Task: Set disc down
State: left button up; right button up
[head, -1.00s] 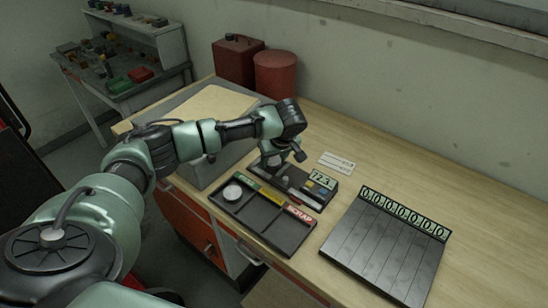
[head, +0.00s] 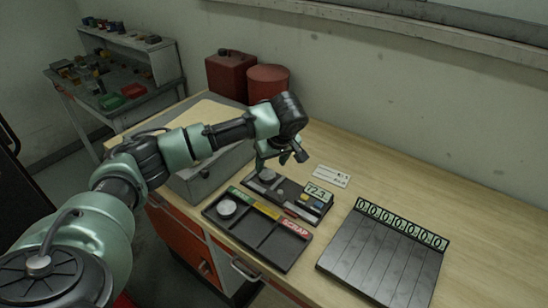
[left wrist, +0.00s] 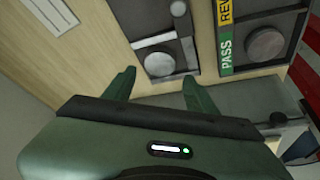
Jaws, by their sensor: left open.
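My left gripper (head: 270,160) is open and empty, just above the left end of the dark measuring device (head: 298,205). A grey disc (head: 267,174) rests on that end of the device, below and apart from the fingers. In the left wrist view the disc (left wrist: 159,63) lies just beyond the gap between the open fingertips (left wrist: 158,84). Another pale disc (head: 227,207) lies in the left compartment of the sorting tray (head: 283,256), beside the green label, which reads PASS in the wrist view. My right gripper is not in view.
A dark ribbed rack (head: 375,264) with a row of zero displays stands at the right. A white card (head: 331,176) lies behind the device. A grey case (head: 212,172) and red cans (head: 268,82) stand at the left. The back right bench is clear.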

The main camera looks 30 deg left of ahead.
pick_arm(q)
jog(key=shift+b+v, duration=0.4)
jog(key=shift+v, duration=2.35)
